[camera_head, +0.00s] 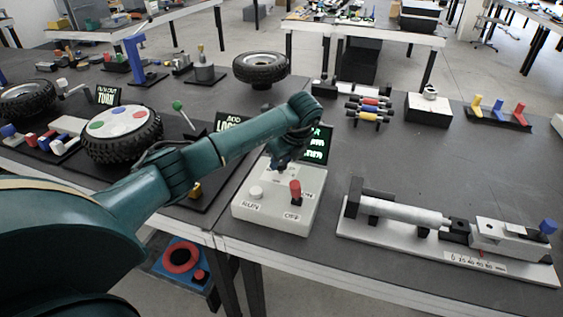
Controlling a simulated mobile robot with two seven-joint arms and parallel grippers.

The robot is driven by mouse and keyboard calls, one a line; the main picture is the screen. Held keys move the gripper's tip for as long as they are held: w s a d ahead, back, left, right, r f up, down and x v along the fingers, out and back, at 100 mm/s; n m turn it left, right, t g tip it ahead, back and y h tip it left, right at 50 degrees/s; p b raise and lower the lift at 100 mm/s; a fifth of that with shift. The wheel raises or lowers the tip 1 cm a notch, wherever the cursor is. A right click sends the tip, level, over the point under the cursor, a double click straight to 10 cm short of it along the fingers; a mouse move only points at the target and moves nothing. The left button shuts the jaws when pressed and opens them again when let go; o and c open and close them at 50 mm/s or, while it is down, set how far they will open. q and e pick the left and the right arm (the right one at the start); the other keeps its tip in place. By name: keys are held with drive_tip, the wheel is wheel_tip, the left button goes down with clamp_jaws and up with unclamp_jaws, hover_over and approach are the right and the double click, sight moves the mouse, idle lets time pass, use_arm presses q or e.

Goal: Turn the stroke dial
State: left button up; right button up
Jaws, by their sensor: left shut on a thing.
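A white control box (250,212) stands near the front edge of the table. It carries a white round knob (256,192) at left and a red lever (295,191) at right, with small printed labels. My left gripper (281,168) points down over the back part of the box. It is shut on a small part there, which I take as the stroke dial; the jaws and wrist hide it, so its turn angle cannot be read. My right gripper is not in view.
A dark screen with green text (318,145) stands behind the box. A white slide device (400,240) with a scale lies to the right. A tyre with coloured pads (120,122) and a green-knobbed lever (178,106) are to the left.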

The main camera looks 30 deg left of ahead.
use_arm(q)
drive_tip(key=n+g, duration=0.1)
drive_tip(key=n, duration=0.2)
drive_tip(key=shift+w+n+b, duration=0.15)
drive_tip(key=shift+n+b, duration=0.25)
drive_tip(key=shift+n+g, duration=0.4)
drive_tip(key=shift+n, duration=0.1)
drive_tip(key=o, duration=1)
drive_tip(key=p+v, duration=0.1)
drive_tip(key=v, duration=1.2)
drive_tip(key=shift+w+r, duration=0.1)
